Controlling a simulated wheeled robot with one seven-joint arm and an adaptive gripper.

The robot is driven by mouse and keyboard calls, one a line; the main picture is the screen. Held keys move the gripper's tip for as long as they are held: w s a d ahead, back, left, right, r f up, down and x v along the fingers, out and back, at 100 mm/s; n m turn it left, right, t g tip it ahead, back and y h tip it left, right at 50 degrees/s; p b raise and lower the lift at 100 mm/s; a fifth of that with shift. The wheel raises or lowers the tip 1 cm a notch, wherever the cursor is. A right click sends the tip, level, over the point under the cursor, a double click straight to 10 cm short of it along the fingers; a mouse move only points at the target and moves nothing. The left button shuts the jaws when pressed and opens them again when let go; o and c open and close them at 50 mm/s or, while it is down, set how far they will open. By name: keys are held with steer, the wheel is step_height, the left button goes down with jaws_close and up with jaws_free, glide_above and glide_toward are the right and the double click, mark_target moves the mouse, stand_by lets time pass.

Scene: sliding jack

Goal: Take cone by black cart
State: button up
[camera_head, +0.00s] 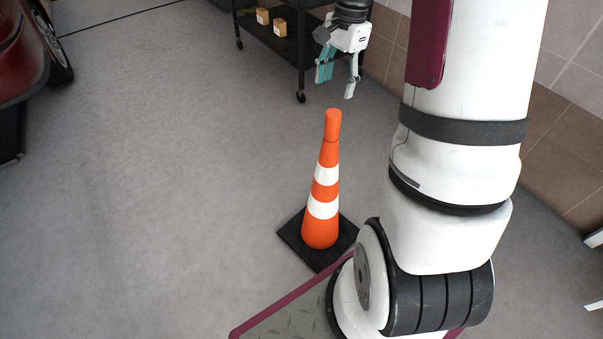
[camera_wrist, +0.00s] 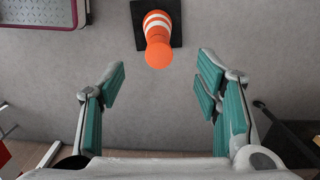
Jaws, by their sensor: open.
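An orange cone (camera_head: 324,190) with white bands and a square black base stands upright on the grey floor, just ahead of my own base. In the wrist view the cone (camera_wrist: 158,40) is at the top middle, its tip toward the camera. My gripper (camera_head: 338,75) is open and empty, with teal finger pads. In the head view it hangs above and beyond the cone, apart from it. In the wrist view the gripper (camera_wrist: 163,95) has its fingers spread wide, with the cone's tip lying beyond and between them. The black cart (camera_head: 285,40) stands behind, partly cut off at the top.
Two small boxes (camera_head: 271,22) sit on the cart. A red car (camera_head: 30,50) is at the left edge. A tiled wall (camera_head: 548,130) runs along the right. The floor (camera_head: 150,180) left of the cone is clear.

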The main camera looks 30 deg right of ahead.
mark_target(335, 111)
steer(key=f, duration=0.1)
steer(key=d+f, duration=0.1)
steer(key=f, duration=0.1)
steer(key=shift+w+d+m+b, duration=0.25)
steer(key=shift+m+b, duration=0.05)
steer(key=shift+m, duration=0.1)
steer(key=f, duration=0.2)
steer(key=f+b, duration=0.1)
steer(key=f, duration=0.1)
steer(key=f+b, duration=0.1)
steer(key=f, duration=0.2)
steer(key=shift+s+a, duration=0.1)
steer(key=shift+a, duration=0.25)
steer(key=shift+s+a+f+b, duration=0.2)
steer(key=shift+f+b, duration=0.45)
steer(key=shift+f, duration=1)
steer(key=shift+w+a+f+b, duration=0.1)
steer(key=shift+a+f+b, duration=0.15)
steer(key=shift+f+b, duration=0.9)
steer(key=shift+f+p, duration=0.4)
steer(key=shift+p, duration=0.1)
steer(key=shift+c, duration=0.4)
steer(key=shift+r, duration=0.1)
jaws_close()
